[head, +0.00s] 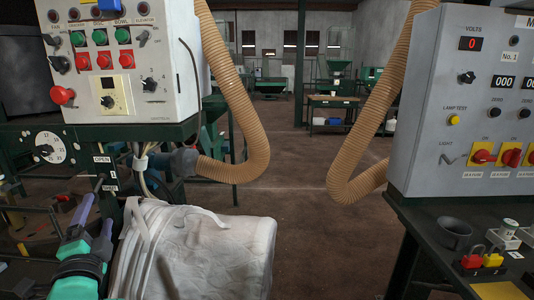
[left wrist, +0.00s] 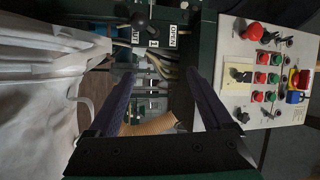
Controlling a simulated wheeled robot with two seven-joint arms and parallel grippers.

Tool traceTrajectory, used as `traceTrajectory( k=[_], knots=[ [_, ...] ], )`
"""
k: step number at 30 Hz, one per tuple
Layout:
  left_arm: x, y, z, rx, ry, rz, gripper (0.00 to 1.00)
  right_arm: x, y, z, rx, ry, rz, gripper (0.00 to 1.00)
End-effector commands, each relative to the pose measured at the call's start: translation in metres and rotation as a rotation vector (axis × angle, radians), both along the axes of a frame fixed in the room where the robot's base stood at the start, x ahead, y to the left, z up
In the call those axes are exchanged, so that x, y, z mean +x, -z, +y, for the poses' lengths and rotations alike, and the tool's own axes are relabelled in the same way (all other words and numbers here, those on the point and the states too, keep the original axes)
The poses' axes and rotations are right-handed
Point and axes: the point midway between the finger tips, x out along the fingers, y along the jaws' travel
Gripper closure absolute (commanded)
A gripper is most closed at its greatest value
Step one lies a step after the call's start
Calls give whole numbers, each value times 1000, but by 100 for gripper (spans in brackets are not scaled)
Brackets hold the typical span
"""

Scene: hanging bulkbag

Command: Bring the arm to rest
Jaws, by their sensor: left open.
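My left gripper (head: 94,222) is at the lower left of the head view, a teal and black body with purple fingers. It is open, and its two fingers also show apart in the left wrist view (left wrist: 158,80), with no object held between them. The white bulk bag (head: 205,250) hangs just to the right of the gripper, with a strap loop standing up at its top left. The bag fills the left side of the left wrist view (left wrist: 40,90). I cannot tell whether the gripper touches it. My right gripper is out of view.
A grey control box (head: 118,60) with buttons stands above the gripper; a lever plate marked OPEN (head: 104,160) is below it. Tan hoses (head: 235,110) hang mid-view. Another grey panel (head: 465,110) stands right, above a dark table (head: 440,272) holding padlocks. The central floor is clear.

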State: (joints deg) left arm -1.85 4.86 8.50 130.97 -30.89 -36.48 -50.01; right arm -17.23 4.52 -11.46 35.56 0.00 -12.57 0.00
Motion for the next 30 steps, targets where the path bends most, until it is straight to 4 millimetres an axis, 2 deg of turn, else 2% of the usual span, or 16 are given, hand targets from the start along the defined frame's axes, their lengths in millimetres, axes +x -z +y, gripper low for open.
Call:
traceTrajectory(
  k=[1, 2, 3, 6, 9, 12, 15, 20, 24, 26, 30],
  knots=[
    [-1, 44, -9, -162, 29, 88, 16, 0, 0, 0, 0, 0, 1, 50],
    [-3, 72, -16, -272, 41, 143, 16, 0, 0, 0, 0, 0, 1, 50],
    [-10, 108, -26, -411, 45, 220, 16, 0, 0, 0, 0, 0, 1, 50],
    [-35, 181, -54, -704, 16, 396, 16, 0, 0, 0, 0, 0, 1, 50],
    [-67, 234, -80, -914, -43, 546, 16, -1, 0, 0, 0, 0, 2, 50],
    [-100, 272, -103, -1073, -116, 676, 16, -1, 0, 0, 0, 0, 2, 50],
    [-134, 300, -123, -1195, -198, 793, 16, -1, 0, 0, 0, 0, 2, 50],
    [-187, 332, -151, -1339, -341, 962, 16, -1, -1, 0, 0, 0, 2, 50],
    [-175, 379, -151, -1328, -352, 977, 16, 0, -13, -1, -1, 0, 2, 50],
    [-174, 401, -152, -1325, -359, 987, 16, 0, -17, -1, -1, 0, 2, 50],
    [-181, 458, -151, -1317, -376, 1014, 16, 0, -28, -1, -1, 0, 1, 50]
  ],
)
